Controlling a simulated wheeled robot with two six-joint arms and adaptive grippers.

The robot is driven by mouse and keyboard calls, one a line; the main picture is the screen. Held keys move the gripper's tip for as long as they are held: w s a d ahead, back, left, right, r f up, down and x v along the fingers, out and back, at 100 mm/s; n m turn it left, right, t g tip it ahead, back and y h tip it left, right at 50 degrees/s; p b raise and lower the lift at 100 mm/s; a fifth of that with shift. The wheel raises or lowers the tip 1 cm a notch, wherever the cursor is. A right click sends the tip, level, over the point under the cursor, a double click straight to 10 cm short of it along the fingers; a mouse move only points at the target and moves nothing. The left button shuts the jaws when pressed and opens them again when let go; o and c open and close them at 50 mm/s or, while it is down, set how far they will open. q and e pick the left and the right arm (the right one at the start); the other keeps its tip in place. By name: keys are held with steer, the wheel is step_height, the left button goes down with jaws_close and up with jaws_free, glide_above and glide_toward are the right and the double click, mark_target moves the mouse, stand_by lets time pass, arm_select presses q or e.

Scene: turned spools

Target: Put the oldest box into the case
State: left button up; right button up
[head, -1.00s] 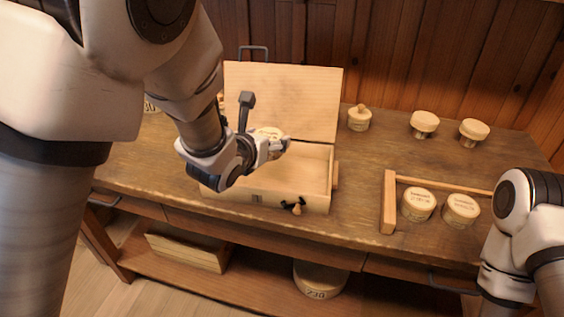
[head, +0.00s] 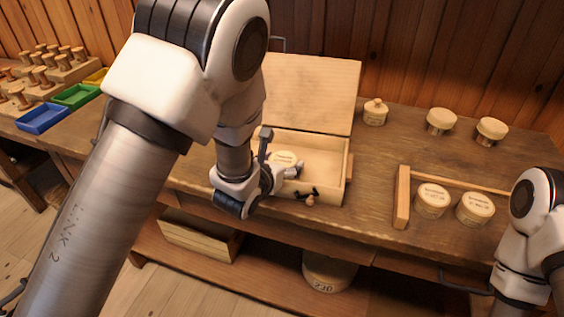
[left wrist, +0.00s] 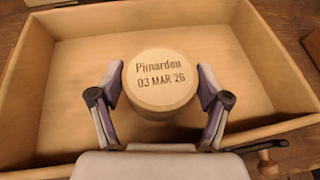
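The open wooden case (head: 348,180), its lid raised at the back, stands on the workbench; its inside also fills the left wrist view (left wrist: 262,60). A round pale box (left wrist: 160,80) marked "Pimardou 03 MAR 26" is inside the case walls, lid up; it shows partly in the head view (head: 284,158). My left gripper (left wrist: 160,88) has its pads against both sides of this box. Whether the box touches the case floor is hidden. Two other round labelled boxes, one (head: 432,200) beside the other (head: 475,207), lie to the right, their print too small to read. My right gripper is out of view.
A wooden rail (head: 402,197) borders the two boxes. A knobbed pot (head: 375,112) and two capped round pieces (head: 440,121) (head: 491,131) stand behind. Coloured trays (head: 76,96) and spools are far left. A drum (head: 328,272) sits on the shelf below.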

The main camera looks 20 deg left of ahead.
arm_select(q)
steer(key=shift+o, duration=0.8)
steer(key=shift+r, duration=0.15)
steer(key=v, duration=0.8)
steer(key=shift+s+b, duration=0.15)
steer(key=shift+b, duration=0.15)
steer(key=shift+s+a+r+p, duration=0.1)
steer(key=shift+s+r+p, duration=0.5)
steer(key=shift+p, duration=0.2)
steer(key=shift+s+a+r+p, duration=0.15)
steer(key=shift+s+p, duration=1)
steer(key=shift+p, duration=4.4)
